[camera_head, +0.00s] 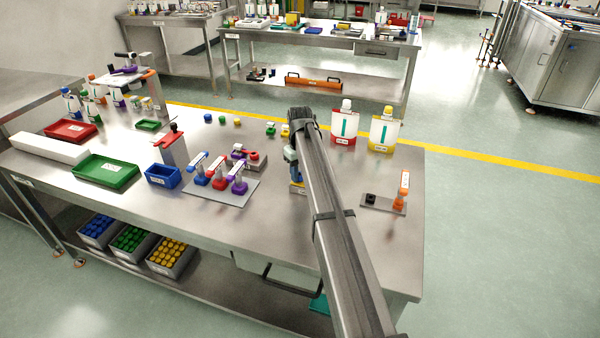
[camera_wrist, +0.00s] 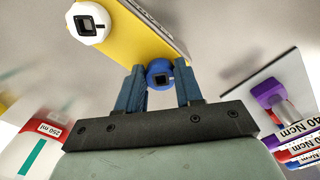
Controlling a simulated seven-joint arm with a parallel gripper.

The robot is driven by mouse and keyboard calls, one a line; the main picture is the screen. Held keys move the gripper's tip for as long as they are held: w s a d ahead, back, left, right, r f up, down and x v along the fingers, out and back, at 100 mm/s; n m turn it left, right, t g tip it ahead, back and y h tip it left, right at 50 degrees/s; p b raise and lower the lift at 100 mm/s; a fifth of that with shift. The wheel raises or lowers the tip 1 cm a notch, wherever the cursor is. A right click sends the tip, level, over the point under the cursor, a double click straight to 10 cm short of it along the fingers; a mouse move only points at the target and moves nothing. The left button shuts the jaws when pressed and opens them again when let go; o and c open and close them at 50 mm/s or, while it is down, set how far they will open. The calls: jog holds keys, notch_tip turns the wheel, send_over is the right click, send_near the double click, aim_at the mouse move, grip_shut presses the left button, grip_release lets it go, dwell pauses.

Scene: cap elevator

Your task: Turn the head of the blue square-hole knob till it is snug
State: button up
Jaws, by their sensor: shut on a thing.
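The blue knob (camera_wrist: 153,65) with a dark square hole in its head is in the middle of the wrist view. It sits at the near edge of a yellow block (camera_wrist: 118,35). My gripper (camera_wrist: 161,86) is shut on the knob, one blue finger on each side of its head. A white knob (camera_wrist: 87,23), also with a square hole, sits at the far left of the yellow block. In the head view my gripper (camera_head: 292,168) points down beside the yellow block, which my arm mostly hides; the blue knob cannot be made out there.
A grey plate (camera_head: 234,189) with blue, red and purple tools stands left of my gripper; their Ncm labels show in the wrist view. Two bottles, red-labelled (camera_head: 344,125) and yellow-labelled (camera_head: 383,131), stand behind right. A small stand (camera_head: 383,204) is at right. Bare tabletop lies between.

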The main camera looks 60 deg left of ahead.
jog(key=shift+c, duration=1.1)
jog(key=m, duration=0.5)
jog(key=shift+s+m, duration=0.15)
jog(key=shift+m, duration=0.15)
jog(key=m, duration=0.3)
jog(key=shift+m, duration=0.3)
jog(key=shift+a+m, duration=0.1)
jog(key=shift+m, duration=1.7)
jog(key=o, duration=1)
jog(key=shift+s, duration=0.1)
